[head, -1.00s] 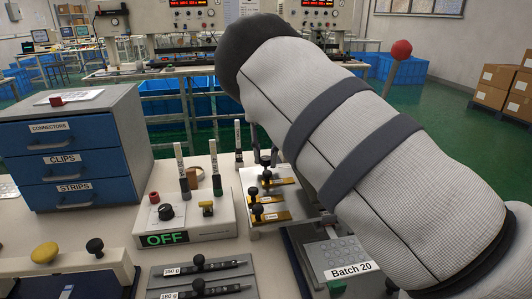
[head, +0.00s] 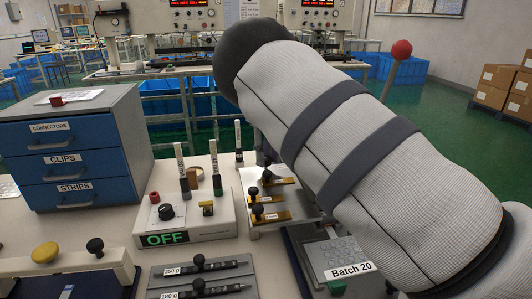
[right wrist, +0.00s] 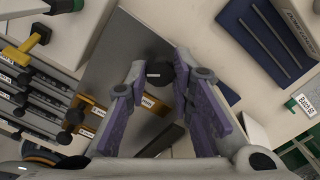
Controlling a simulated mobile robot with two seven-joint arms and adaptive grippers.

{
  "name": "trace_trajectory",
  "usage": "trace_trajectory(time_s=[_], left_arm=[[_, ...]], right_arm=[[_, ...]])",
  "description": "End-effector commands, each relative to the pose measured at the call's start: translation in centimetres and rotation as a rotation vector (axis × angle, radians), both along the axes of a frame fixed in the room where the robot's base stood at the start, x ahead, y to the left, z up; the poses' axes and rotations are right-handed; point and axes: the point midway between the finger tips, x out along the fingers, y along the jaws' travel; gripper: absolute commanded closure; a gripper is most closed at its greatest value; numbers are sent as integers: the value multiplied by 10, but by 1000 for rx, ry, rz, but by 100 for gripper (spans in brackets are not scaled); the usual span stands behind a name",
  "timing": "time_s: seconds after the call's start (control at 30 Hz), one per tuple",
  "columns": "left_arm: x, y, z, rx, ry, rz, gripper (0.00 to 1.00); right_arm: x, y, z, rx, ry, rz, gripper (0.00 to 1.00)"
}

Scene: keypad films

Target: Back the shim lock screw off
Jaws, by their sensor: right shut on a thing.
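My right gripper (right wrist: 160,66) has its two purple-padded fingers on either side of a round black screw knob (right wrist: 158,74), which carries a short white mark. The knob stands over a grey metal plate (right wrist: 118,58). In the head view my right arm hides most of the gripper and this knob. Brass-coloured shim strips (head: 272,217) lie in a row on the plate, with other black knobs (head: 257,211) on them. Whether the held knob has turned or risen cannot be told. My left gripper is not in view.
A white control box (head: 185,225) reading OFF stands left of the plate, with upright dark-handled tools behind it. A Batch 20 tray (head: 340,255) sits below my right arm. Black-knobbed weight bars (head: 200,268) lie in front, and a blue drawer cabinet (head: 75,150) stands at left.

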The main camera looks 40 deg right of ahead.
Motion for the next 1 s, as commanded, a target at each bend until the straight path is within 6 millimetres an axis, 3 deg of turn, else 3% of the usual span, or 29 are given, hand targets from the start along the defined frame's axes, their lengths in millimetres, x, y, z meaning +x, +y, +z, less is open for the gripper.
trace_trajectory(time_s=[0.5,1.0], left_arm=[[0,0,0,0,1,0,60],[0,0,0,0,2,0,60]], right_arm=[[0,0,-2,2,3,423,100],[0,1,-2,4,4,587,100]])
